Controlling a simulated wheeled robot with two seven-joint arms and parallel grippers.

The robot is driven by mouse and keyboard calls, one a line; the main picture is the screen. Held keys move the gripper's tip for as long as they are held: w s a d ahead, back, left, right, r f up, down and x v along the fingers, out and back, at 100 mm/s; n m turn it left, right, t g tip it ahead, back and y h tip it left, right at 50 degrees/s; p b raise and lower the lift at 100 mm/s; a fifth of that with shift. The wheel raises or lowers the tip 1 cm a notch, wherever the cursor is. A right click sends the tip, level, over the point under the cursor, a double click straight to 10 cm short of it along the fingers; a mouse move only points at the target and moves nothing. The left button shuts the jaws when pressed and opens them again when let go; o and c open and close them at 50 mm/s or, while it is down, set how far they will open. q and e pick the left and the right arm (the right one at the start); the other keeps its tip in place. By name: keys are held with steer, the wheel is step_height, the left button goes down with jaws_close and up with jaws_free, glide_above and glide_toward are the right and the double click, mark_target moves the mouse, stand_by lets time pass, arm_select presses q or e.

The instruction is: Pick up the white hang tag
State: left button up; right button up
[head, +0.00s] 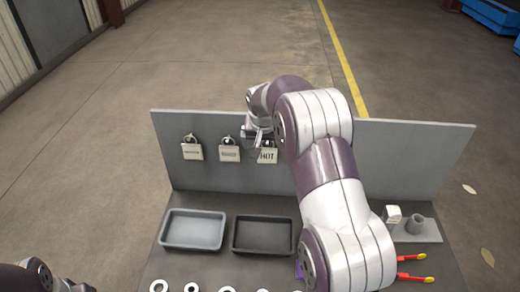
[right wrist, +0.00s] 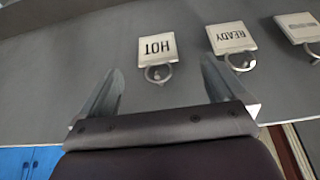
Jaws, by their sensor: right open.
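Three white tags hang in a row on rings from hooks on a grey upright board (head: 390,150). The right one reads HOT (head: 267,157); the middle tag (head: 229,155) reads READY in the right wrist view (right wrist: 232,38). The left tag (head: 192,152) has print too small to read. My right gripper (head: 256,142) is open and empty in front of the board, by the HOT tag. In the right wrist view the HOT tag (right wrist: 157,48) and its ring appear upside down, ahead of the gap between the fingers, apart from them. My left gripper (head: 78,287) barely shows at the bottom edge.
A light grey tray (head: 193,248) and a dark tray (head: 262,251) lie below the tags. Several pale rings (head: 191,287) line the front. A grey holder (head: 415,229), a white block (head: 392,213) and red-yellow tools (head: 412,257) are at right. My right arm hides the middle.

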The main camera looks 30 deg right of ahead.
mark_target(267, 153)
steer(key=f+p, duration=0.1)
steer(key=w+d+f+p, duration=0.1)
steer(key=f, duration=0.1)
steer(key=w+d+f, duration=0.1)
steer(key=shift+w+d+f+p, duration=0.15)
steer(key=shift+d+f+p, duration=0.1)
steer(key=shift+f+p, duration=0.15)
steer(key=shift+a+x, duration=0.25)
steer(key=shift+x, duration=0.9)
steer(key=shift+f, duration=0.3)
steer(key=shift+d, duration=0.15)
steer(key=c, duration=1)
